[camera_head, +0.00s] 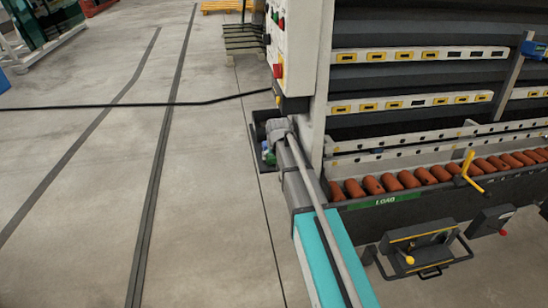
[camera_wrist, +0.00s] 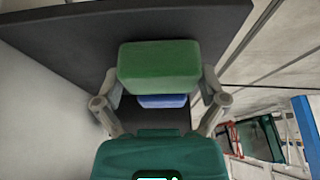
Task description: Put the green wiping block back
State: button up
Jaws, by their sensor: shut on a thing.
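The green wiping block (camera_wrist: 158,66) sits between the two fingers of my gripper (camera_wrist: 160,88) in the wrist view, and the fingers are shut on it. A blue piece (camera_wrist: 163,101) shows just below it in that view; I cannot tell whether it is joined to the block. In the head view, my gripper is mostly hidden behind my wrist. A small bit of the green block (camera_head: 267,149) shows there, at a dark tray (camera_head: 257,124) beside the washer's left end. I cannot tell whether the block touches the tray.
The white control panel (camera_head: 290,45) of the washer stands just beyond the tray. Orange rollers (camera_head: 395,182) and a dark front rail with a green LOAD label (camera_head: 385,200) lie to the right. A black cable (camera_head: 150,105) crosses the floor.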

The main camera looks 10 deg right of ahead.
jog(key=shift+f, duration=0.15)
jog(key=o, duration=0.8)
jog(key=shift+o, duration=0.2)
jog(key=p+v, duration=1.1)
jog(key=v, duration=0.1)
dwell(0.6)
jog(key=s+f+g, duration=0.1)
jog(key=s+g, duration=0.3)
jog(key=s, duration=2)
jog(key=shift+g, duration=0.3)
jog(key=shift+s+a, duration=0.1)
